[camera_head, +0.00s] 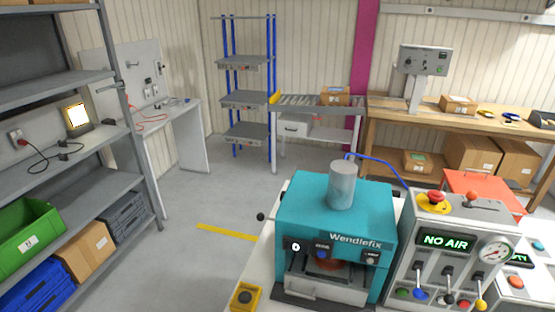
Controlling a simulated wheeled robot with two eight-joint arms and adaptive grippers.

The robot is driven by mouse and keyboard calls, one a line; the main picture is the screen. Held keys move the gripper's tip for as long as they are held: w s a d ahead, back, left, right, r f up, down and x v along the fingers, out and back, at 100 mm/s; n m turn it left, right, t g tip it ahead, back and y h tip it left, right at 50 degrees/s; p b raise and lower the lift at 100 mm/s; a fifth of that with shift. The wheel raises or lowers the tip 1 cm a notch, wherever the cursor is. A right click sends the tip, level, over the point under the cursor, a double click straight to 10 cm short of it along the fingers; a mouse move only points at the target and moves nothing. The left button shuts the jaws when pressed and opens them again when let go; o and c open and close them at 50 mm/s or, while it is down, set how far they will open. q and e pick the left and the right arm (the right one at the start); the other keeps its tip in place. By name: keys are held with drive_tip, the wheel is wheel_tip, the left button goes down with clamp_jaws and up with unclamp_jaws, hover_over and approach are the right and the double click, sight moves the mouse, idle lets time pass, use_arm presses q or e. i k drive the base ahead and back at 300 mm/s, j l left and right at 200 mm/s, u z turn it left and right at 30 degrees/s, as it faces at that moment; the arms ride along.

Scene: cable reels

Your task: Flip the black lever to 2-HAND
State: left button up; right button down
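A grey control box (450,240) stands at the lower right with a green "NO AIR" display (446,241). A separate black knob (261,216) shows at the left side of the teal Wendlefix press (345,215). Neither of my grippers is in view.
A yellow box with a black button (245,296) stands at the front left of the white table. A blue hose (380,163) runs from press to box. Floor (190,255) at left is clear.

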sight(449, 299)
drive_tip(key=z, duration=1.55)
drive_tip(key=k+l, duration=0.05)
